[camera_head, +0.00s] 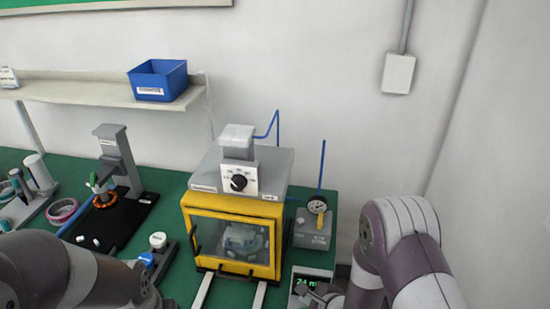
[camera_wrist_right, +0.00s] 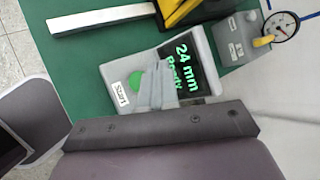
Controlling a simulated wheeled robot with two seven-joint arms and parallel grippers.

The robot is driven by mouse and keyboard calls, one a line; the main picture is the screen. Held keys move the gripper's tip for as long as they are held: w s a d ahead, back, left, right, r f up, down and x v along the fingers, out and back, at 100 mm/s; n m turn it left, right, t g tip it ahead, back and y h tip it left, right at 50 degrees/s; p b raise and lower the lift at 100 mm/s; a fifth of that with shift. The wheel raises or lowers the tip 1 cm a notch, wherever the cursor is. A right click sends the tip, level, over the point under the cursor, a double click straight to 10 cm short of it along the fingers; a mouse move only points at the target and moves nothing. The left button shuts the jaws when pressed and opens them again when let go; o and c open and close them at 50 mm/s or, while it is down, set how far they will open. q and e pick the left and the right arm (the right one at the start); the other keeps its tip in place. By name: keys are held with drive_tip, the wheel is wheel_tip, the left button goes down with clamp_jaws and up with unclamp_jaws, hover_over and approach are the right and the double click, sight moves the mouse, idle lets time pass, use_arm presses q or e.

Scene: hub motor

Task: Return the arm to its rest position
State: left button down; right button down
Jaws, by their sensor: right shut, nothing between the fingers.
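My right arm (camera_head: 405,250) comes in at the lower right of the head view, bent, with its pale and purple links raised beside the bench. My right gripper (camera_wrist_right: 157,92) shows in the wrist view with its fingers together and nothing between them. It appears in front of a grey display unit (camera_wrist_right: 128,62) with a green button, and partly covers it. The screen reads "24 mm Ready". My left arm (camera_head: 75,270) is at the lower left of the head view, and its gripper is out of frame.
A yellow-framed chamber (camera_head: 190,210) with a clear front stands mid-bench, a part inside. Two pale rails run from its front. A grey gauge box (camera_head: 313,230) is to its right. A blue bin (camera_head: 158,80) sits on the shelf.

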drive_tip(key=shift+s+f+n, duration=0.15)
drive_tip(key=shift+n, duration=0.45)
drive_tip(key=s+d+f+n+g, duration=0.1)
drive_tip(key=n, duration=0.1)
drive_tip(key=s+d+n+g+h, duration=0.1)
drive_tip(key=s+n, duration=0.1)
drive_tip(key=s+d+f+n+g, duration=0.1)
drive_tip(key=s+n, duration=0.1)
drive_tip(key=shift+f+n+g+h, duration=0.3)
drive_tip(key=shift+n+h, duration=0.1)
drive_tip(key=s+d+r+n+g+h, duration=0.1)
drive_tip(key=s+r+n, duration=0.2)
drive_tip(key=r+n, duration=0.4)
drive_tip(key=s+d+r+n+g+h, duration=0.1)
drive_tip(key=s+r+n+g, duration=0.1)
drive_tip(key=s+r+n, duration=0.2)
wheel_tip(320, 180, up, 6)
drive_tip(key=n, duration=0.3)
drive_tip(key=shift+s+d, duration=0.25)
drive_tip(key=shift+s, duration=0.15)
drive_tip(key=c, duration=1.8)
unclamp_jaws()
